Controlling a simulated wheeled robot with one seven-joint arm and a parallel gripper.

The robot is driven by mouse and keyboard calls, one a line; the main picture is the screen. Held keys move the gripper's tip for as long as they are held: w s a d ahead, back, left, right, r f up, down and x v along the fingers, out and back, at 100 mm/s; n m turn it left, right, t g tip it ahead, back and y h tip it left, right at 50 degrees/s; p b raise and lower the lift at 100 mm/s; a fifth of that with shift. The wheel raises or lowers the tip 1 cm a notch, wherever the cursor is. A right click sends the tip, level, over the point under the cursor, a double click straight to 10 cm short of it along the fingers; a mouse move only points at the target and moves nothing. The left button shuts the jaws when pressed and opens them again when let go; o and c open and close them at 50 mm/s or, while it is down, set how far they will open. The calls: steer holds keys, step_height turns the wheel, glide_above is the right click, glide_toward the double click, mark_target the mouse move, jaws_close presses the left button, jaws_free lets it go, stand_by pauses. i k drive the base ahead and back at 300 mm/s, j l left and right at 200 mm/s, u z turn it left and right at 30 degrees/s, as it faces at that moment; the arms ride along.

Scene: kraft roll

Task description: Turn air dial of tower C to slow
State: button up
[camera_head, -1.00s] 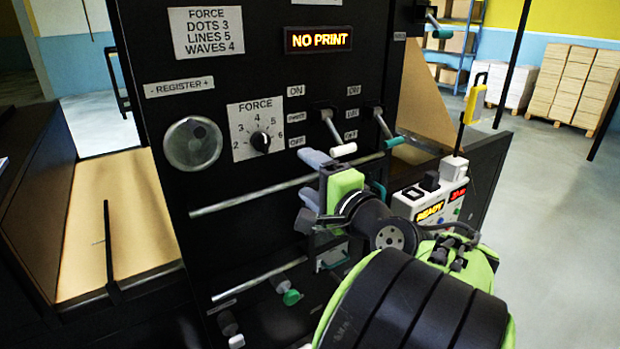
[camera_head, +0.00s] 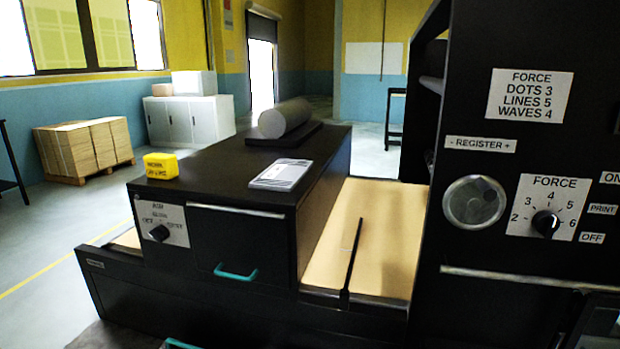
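An air dial, a black round knob (camera_head: 159,232), sits on a white label plate (camera_head: 158,217) headed AIR, on the front of a low black cabinet (camera_head: 240,224) at the left. SLOW seems to be at the top of the plate, with two more small words at the sides too blurred to read. I cannot tell which mark the knob points to. No tower letter is readable. My gripper is not in view now, so its distance to the dial does not show.
The cabinet has a teal-handled drawer (camera_head: 237,272); a yellow block (camera_head: 161,166), a paper stack (camera_head: 281,174) and a grey roll (camera_head: 285,118) lie on top. The tall black tower (camera_head: 476,107) with a FORCE dial (camera_head: 545,222) stands at right. Open floor (camera_head: 45,250) lies left.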

mark_target(160, 232)
steer(key=j+z, duration=0.2)
steer(key=z, duration=0.15)
steer(key=j+z, duration=0.2)
steer(key=z, duration=0.15)
steer(key=j+z, duration=0.2)
steer(key=z, duration=0.15)
steer(key=u, duration=2.1)
steer(key=i+j+u, duration=0.1)
steer(key=i+u, duration=0.15)
steer(key=u, duration=0.2)
steer(key=i+u, duration=0.25)
steer(key=u, duration=0.15)
steer(key=i+u, duration=0.2)
steer(key=u, duration=0.25)
steer(key=i+l+u, duration=0.2)
steer(key=u, duration=0.25)
steer(key=i+l+u, duration=0.2)
steer(key=u, duration=0.25)
